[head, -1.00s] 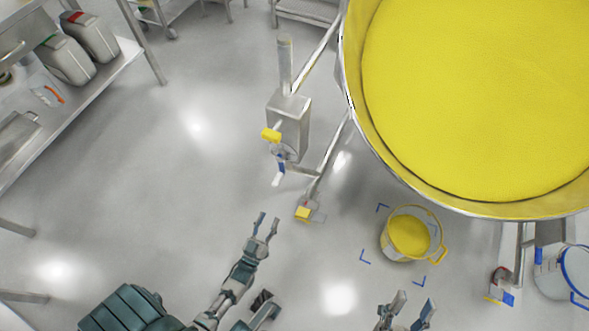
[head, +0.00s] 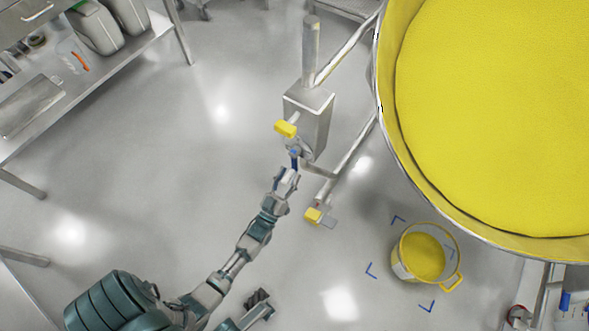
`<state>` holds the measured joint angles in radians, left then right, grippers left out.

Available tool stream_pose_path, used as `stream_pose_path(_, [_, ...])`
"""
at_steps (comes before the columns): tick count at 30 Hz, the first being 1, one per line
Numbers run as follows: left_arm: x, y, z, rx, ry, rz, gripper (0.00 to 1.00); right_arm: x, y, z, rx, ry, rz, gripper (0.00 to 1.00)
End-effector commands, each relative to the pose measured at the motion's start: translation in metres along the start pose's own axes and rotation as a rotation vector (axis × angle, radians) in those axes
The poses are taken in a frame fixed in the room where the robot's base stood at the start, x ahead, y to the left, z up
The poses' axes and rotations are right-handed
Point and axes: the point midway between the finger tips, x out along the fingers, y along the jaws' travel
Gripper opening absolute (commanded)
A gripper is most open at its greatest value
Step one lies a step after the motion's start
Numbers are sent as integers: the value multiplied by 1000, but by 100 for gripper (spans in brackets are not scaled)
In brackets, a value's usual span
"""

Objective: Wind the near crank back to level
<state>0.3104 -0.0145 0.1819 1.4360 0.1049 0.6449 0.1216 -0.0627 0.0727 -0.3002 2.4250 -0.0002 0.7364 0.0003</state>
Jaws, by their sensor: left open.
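A grey metal gearbox post (head: 309,112) stands left of the big bowl.
The big bowl (head: 383,140) full of yellow powder fills the upper right. A yellow-rimmed bucket (head: 403,268) stands on the floor between blue corner marks. A yellow pedal-like block (head: 313,216) sits near the gripper's right. A steel bench (head: 100,88) is at left; open floor lies between.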

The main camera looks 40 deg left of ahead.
Motion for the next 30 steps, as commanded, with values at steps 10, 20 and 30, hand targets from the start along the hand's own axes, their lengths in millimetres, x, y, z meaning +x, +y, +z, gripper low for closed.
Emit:
stream_pose_path(10, [24, 0, 0, 0, -1, 0, 48, 1, 1, 5, -1, 1, -3, 48])
stream_pose_path(20, [23, 0, 0, 0, -1, 0, 10, 4, 1, 1, -1, 15, -4, 48])
stream_pose_path(30, [24, -3, 0, -5, -1, -4, 0, 3, 1, 3, -1, 9, -3, 48])
